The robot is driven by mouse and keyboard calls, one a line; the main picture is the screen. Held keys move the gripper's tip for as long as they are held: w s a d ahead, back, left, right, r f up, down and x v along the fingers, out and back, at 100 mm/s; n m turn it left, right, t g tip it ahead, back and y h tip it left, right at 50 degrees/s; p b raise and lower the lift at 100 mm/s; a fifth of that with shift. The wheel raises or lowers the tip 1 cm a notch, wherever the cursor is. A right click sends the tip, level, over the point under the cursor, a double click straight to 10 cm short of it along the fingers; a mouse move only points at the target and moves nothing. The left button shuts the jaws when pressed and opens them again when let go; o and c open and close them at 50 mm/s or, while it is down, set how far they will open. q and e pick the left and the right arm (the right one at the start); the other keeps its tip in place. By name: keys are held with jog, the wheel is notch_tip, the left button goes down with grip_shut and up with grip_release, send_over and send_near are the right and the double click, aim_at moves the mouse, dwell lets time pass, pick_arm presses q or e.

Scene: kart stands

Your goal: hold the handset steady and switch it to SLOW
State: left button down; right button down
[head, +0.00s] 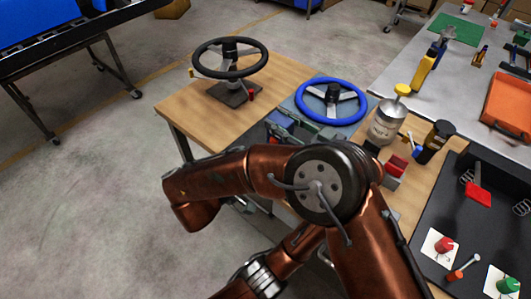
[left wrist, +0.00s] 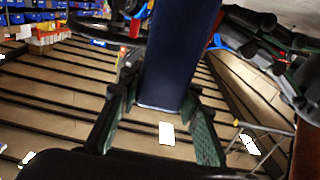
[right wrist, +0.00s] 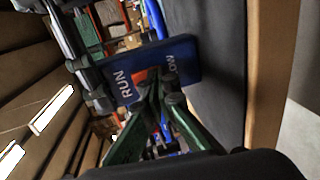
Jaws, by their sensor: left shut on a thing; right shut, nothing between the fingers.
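The handset is a dark blue box. In the right wrist view its face (right wrist: 180,58) carries the word RUN at the left and a partly hidden word ending in OW at the right. A red-orange switch (right wrist: 139,77) shows between the words, partly covered. My right gripper (right wrist: 158,86) is shut and empty, its tips at the face beside the switch; I cannot tell whether they touch it or which way it is set. My left gripper (left wrist: 160,95) is shut on the handset (left wrist: 180,55). In the head view my left gripper (head: 288,128) is small and partly hidden behind my arm.
A black steering wheel (head: 230,58) stands on the wooden table (head: 185,103), with a blue steering wheel (head: 331,100) beside it. A metal can (head: 387,122) with a yellow cap and a black tray (head: 440,215) are to the right. Bare floor lies at the left.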

jog(key=shift+w+d+f, duration=0.3)
jog(key=shift+w+f, duration=0.1)
jog(key=s+a+f, duration=0.2)
jog(key=s+a, duration=0.6)
jog(key=s, duration=0.3)
jog(key=shift+s+a+f, duration=0.15)
jog(key=shift+s+f, duration=0.05)
jog(key=shift+f, duration=0.05)
pick_arm(q)
jog(key=c, duration=1.3)
grip_release()
